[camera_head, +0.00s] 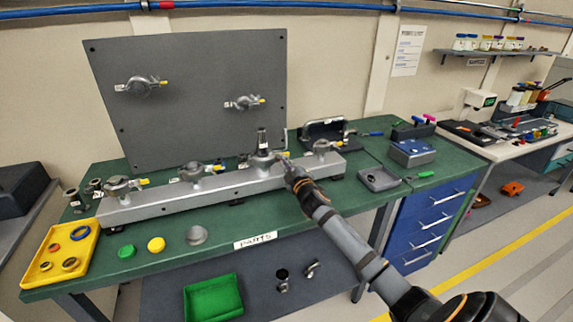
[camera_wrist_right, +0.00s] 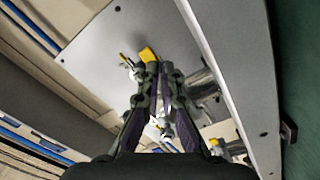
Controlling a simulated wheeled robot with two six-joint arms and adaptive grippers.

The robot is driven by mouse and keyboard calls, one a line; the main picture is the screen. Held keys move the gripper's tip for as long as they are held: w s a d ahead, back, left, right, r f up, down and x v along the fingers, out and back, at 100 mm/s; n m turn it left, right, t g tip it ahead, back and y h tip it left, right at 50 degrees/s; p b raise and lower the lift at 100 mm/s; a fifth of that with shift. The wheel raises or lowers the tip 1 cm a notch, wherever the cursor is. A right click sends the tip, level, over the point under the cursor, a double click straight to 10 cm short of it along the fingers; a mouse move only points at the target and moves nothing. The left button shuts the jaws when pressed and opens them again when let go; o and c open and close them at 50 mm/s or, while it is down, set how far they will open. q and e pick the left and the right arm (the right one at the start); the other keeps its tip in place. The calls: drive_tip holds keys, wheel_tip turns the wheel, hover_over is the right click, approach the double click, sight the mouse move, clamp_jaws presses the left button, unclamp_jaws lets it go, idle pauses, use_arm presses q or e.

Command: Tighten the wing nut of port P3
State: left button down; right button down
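The long grey manifold (camera_head: 225,184) lies on the green bench with several clamped ports along it. The third port from the left (camera_head: 263,158) carries an upright metal fitting and a clamp; I cannot read its label. My right gripper (camera_head: 287,166) is at the right side of this port's clamp. In the right wrist view its fingers (camera_wrist_right: 157,68) are nearly together, with a yellow wing nut (camera_wrist_right: 148,54) at their tips; they look shut on it. The fingers hide part of the clamp. My left gripper is not in view.
Other clamped ports (camera_head: 195,171) stand on both sides along the manifold. A grey panel (camera_head: 190,95) with two clamps rises behind it. A yellow tray (camera_head: 42,268) holds rings at the left. Green and yellow caps (camera_head: 156,244) lie in front.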

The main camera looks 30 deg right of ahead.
drive_tip(key=shift+s+f, duration=0.1)
drive_tip(key=shift+f, duration=0.15)
drive_tip(key=c, duration=1.8)
unclamp_jaws()
drive_tip(key=shift+c, duration=0.2)
drive_tip(key=shift+r, duration=0.15)
drive_tip(key=v, duration=1.2)
drive_tip(key=shift+s, duration=0.1)
